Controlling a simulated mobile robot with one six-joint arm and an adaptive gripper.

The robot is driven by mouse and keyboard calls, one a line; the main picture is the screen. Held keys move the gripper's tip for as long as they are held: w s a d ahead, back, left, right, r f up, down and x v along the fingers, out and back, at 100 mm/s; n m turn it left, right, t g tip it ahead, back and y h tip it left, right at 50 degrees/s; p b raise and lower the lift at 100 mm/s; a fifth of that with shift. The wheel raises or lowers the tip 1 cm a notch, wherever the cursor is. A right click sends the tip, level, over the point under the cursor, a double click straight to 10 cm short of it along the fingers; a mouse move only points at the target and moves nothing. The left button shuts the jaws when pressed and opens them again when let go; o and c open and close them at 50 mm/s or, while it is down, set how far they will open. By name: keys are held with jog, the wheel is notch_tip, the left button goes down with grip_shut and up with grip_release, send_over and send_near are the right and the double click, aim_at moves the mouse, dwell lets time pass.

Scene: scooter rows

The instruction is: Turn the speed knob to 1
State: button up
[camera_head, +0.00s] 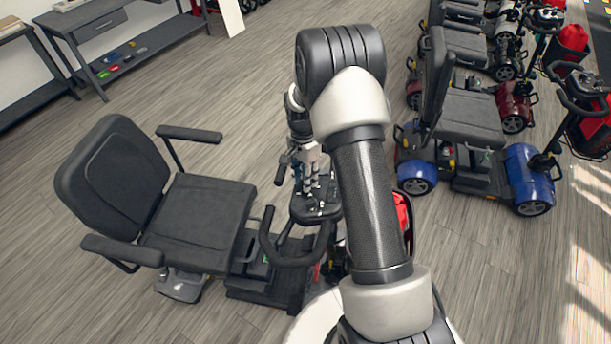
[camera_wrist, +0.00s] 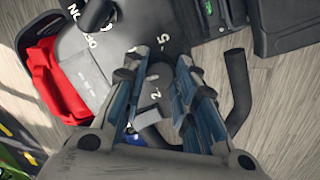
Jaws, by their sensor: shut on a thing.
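The scooter's control console (camera_head: 316,212) is at the tiller, in front of the black seat. It also shows in the wrist view as a grey panel (camera_wrist: 80,62) with white markings, among them a 5 and a 2. My gripper (camera_head: 308,188) reaches down onto the console. In the wrist view my gripper (camera_wrist: 160,85) has its blue-padded fingers on either side of the dial area, shut on the speed knob. A grey piece of the knob (camera_wrist: 148,117) shows between the fingers. Most of the knob, its pointer and the other numbers are hidden, so its setting cannot be read.
A dark handlebar (camera_wrist: 238,88) curves close to the right of my fingers. The black seat (camera_head: 196,222) stands left of the console. A red bag (camera_wrist: 48,80) hangs at the console's other side. More scooters (camera_head: 470,125) stand at right. A workbench (camera_head: 130,45) is at back left.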

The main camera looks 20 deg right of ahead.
jog(key=n, duration=0.6)
jog(key=shift+w+a+g+p, duration=0.1)
jog(key=shift+w+g+p, duration=0.05)
jog(key=shift+g+p, duration=0.2)
jog(key=n+h, duration=0.1)
jog(key=n, duration=0.5)
jog(key=shift+n+g, duration=0.25)
jog(key=shift+n, duration=0.15)
jog(key=n+h+p, duration=0.1)
jog(key=n, duration=0.5)
jog(key=shift+a, duration=0.15)
jog(key=n+h+p, duration=0.1)
jog(key=n, duration=0.5)
jog(key=shift+n, duration=0.4)
jog(key=shift+t, duration=0.4)
jog(key=o, duration=1.1)
jog(key=v, duration=1.2)
jog(key=shift+a, duration=0.1)
